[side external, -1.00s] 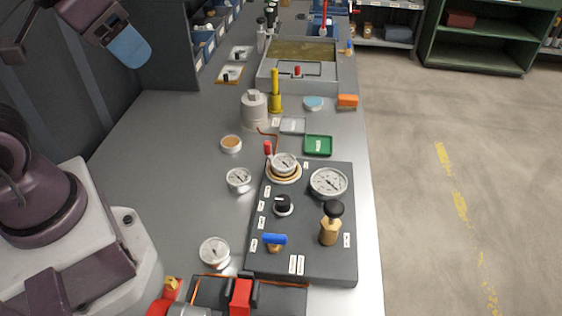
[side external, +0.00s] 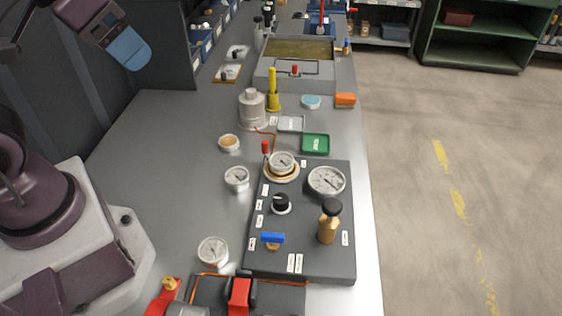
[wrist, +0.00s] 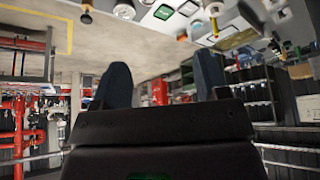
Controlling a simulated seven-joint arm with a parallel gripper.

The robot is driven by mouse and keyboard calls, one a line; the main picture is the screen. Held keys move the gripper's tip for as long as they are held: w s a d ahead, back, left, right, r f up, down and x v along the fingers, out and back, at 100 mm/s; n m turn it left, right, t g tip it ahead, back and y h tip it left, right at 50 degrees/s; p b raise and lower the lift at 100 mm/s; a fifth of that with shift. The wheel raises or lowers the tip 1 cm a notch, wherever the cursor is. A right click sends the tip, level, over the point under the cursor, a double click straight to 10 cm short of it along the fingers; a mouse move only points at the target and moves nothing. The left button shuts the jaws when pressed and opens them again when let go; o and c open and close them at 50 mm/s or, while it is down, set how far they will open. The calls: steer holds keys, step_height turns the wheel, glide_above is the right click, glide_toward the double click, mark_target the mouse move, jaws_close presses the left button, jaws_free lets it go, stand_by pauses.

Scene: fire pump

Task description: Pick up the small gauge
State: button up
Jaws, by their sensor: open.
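Two small white-faced gauges lie loose on the grey bench left of the dark panel: one (side external: 236,178) beside its upper left part, one (side external: 213,250) near its lower left corner. Another small gauge (side external: 282,161) sits in a brass-coloured ring at the panel's top left. A larger gauge (side external: 326,181) is on the panel's right. I cannot tell which one the task names. My gripper (wrist: 162,82) is open and empty in the wrist view, its two dark fingers wide apart. In the side view a blue fingertip (side external: 129,48) hangs at top left, well away from the gauges.
The dark panel (side external: 302,258) carries a black knob (side external: 280,202), a blue-handled valve (side external: 272,239) and a brass fitting with black cap (side external: 328,222). A red tool (side external: 240,295) lies in front. A grey cylinder (side external: 252,108) and green tray (side external: 315,144) stand behind. The bench's left side is clear.

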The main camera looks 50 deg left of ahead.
steer(key=shift+o, duration=1.1)
